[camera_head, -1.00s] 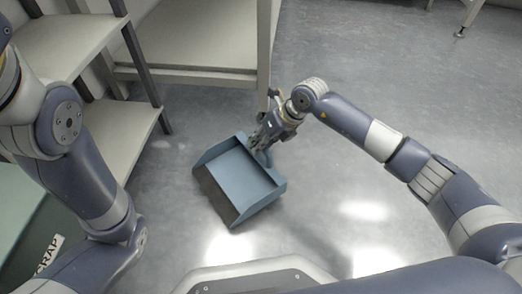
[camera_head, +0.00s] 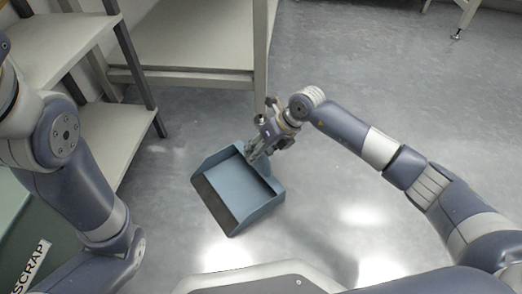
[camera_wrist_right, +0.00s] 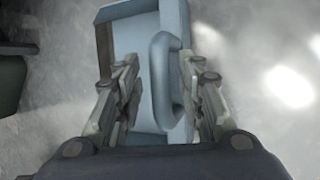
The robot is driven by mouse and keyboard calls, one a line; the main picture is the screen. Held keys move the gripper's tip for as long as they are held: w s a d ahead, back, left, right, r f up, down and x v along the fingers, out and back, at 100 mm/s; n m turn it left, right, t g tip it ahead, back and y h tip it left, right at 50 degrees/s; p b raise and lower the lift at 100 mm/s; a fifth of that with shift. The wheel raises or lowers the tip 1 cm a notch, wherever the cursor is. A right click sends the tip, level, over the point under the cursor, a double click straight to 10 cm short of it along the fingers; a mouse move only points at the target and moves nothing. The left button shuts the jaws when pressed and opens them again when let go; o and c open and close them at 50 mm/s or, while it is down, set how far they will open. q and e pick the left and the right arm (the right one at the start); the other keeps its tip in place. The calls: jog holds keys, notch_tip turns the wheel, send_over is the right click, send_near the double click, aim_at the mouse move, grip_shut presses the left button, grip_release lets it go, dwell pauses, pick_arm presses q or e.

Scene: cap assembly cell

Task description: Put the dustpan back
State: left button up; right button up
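The blue-grey dustpan (camera_head: 236,190) sits on the floor in front of the bench, its dark-edged open side toward the lower left. Its looped handle (camera_wrist_right: 163,75) shows in the right wrist view. My right gripper (camera_head: 256,151) is at the handle end of the dustpan. In the wrist view, the fingers of this gripper (camera_wrist_right: 164,95) stand apart on both sides of the handle, with a gap on the left side; contact on the right side is unclear. My left arm is at the left of the head view, but its gripper is out of sight.
A bench with a lower shelf (camera_head: 195,40) stands behind the dustpan, its leg (camera_head: 261,55) close to my right gripper. A shelf rack (camera_head: 115,140) is at the left. A green bin marked SCRAP (camera_head: 50,235) is at the lower left. Floor on the right is clear.

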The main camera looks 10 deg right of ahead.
jog(key=p+v, duration=0.8)
jog(key=v, duration=0.4)
jog(key=shift+d, duration=0.1)
